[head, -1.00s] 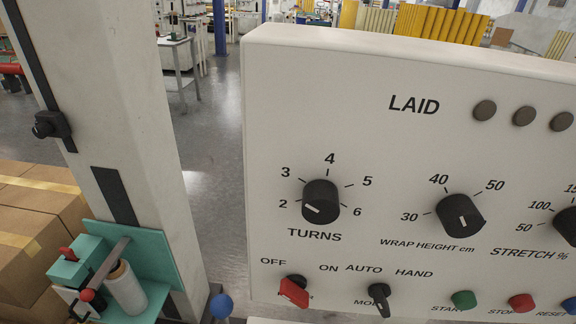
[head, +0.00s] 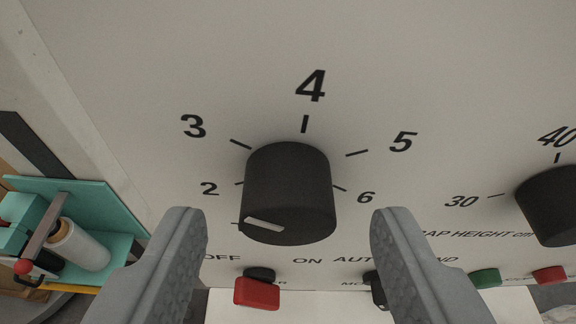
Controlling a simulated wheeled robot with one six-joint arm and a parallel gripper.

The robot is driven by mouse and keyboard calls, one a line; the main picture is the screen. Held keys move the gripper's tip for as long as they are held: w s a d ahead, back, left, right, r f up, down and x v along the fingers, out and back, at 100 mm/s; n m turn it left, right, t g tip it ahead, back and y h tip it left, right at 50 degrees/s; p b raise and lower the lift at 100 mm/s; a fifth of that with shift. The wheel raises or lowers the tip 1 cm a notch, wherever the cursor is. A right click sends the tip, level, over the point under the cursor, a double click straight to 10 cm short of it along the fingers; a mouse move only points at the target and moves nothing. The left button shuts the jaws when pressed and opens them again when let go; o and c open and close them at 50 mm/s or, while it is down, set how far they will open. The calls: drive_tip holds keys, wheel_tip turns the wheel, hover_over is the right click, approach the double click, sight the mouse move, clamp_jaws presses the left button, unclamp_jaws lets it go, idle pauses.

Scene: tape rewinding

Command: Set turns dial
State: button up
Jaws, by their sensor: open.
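The black turns dial (head: 288,185) sits on the white panel, with the numbers 2 to 6 around its upper side. The white pointer mark on its face lies at the lower left, below the 2. My gripper (head: 288,222) is open, with one grey finger to the lower left of the dial and the other to its lower right. Both fingers look apart from the dial, with a gap on each side. The TURNS label is hidden behind the dial.
The wrap height dial (head: 552,200) is at the right edge. Below are a red on/off switch (head: 257,290), a green button (head: 485,278) and a red button (head: 549,274). A teal carriage with a film roll (head: 78,245) stands at the lower left.

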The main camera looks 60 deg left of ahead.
drive_tip(key=shift+x, duration=0.8)
drive_tip(key=c, duration=1)
drive_tip(key=m+g, duration=0.1)
drive_tip(key=m, duration=0.1)
drive_tip(key=m+g+y, duration=0.1)
drive_tip(key=m, duration=0.1)
drive_tip(key=shift+w+d+g, duration=0.1)
drive_tip(key=shift+w+g, duration=0.15)
drive_tip(key=shift+g, duration=0.05)
drive_tip(key=m+g+y, duration=0.1)
drive_tip(key=m, duration=0.1)
drive_tip(key=m+g, duration=0.1)
drive_tip(key=m, duration=0.1)
drive_tip(key=shift+w+f+y, duration=0.15)
drive_tip(key=shift+f+y, duration=0.05)
drive_tip(key=shift+y, duration=0.2)
